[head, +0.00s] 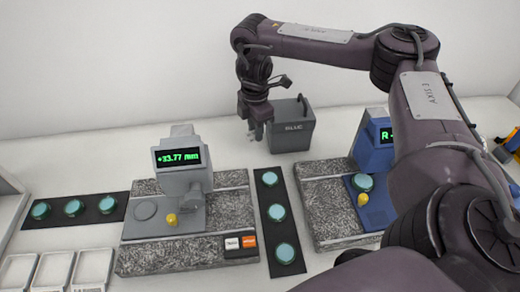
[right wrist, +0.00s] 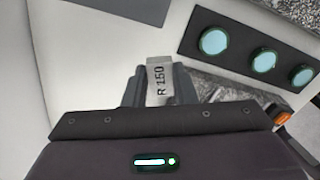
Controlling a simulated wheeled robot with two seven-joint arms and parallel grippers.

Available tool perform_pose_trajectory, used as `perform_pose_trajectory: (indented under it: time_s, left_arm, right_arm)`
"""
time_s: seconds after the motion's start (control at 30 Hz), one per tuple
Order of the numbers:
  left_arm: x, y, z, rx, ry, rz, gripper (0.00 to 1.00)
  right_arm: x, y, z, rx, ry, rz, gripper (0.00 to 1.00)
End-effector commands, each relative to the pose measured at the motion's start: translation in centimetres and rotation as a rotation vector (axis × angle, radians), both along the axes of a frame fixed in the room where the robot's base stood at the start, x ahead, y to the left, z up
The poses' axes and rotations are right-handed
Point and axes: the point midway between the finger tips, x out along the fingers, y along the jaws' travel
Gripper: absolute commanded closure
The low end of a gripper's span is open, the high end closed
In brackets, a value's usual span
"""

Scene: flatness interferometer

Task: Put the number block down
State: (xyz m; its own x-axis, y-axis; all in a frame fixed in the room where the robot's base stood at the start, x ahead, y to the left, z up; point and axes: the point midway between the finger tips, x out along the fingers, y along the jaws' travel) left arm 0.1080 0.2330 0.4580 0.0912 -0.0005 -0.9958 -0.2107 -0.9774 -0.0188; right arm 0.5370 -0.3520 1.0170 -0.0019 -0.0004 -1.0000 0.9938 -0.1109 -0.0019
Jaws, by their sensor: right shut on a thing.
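The number block (right wrist: 159,80) is a small pale piece marked "R 150", seen in the right wrist view. My right gripper (right wrist: 153,86) is shut on it, with a dark finger on either side. In the head view my right gripper (head: 257,130) points down at the back of the table, just left of a grey box, and the block is too small there to make out clearly. The wrist view shows pale surface around the block; I cannot tell whether the block touches it. My left gripper is not in view.
The grey box (head: 292,128) stands at the back. A grey gauge (head: 182,180) with a green readout sits on a granite plate (head: 145,258); a blue gauge (head: 372,150) is at right. Black strips (head: 268,180) hold teal discs. White trays (head: 52,270) lie front left.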

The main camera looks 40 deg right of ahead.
Motion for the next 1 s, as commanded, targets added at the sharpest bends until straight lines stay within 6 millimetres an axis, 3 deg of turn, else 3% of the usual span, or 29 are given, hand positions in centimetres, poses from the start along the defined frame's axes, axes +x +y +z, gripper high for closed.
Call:
perform_pose_trajectory:
  time_s: [0.03,0.2,0.5,0.7,1.0]
  left_arm:
    - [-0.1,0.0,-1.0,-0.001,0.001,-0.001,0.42]
    - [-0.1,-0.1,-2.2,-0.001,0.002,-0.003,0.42]
    - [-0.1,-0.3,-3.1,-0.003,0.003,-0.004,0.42]
    - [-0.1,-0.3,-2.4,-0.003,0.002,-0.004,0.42]
    - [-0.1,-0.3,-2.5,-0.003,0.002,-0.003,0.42]
  right_arm:
    - [-0.2,0.0,-2.2,0.003,0.006,-0.002,0.97]
    - [-0.1,0.0,-5.4,0.001,0.003,-0.002,0.97]
    - [-0.1,0.0,-7.7,0.001,0.002,-0.001,0.97]
    - [0.0,0.0,-10.0,-0.001,0.001,-0.001,0.97]
    - [0.0,0.0,-10.3,0.000,0.000,-0.001,0.97]
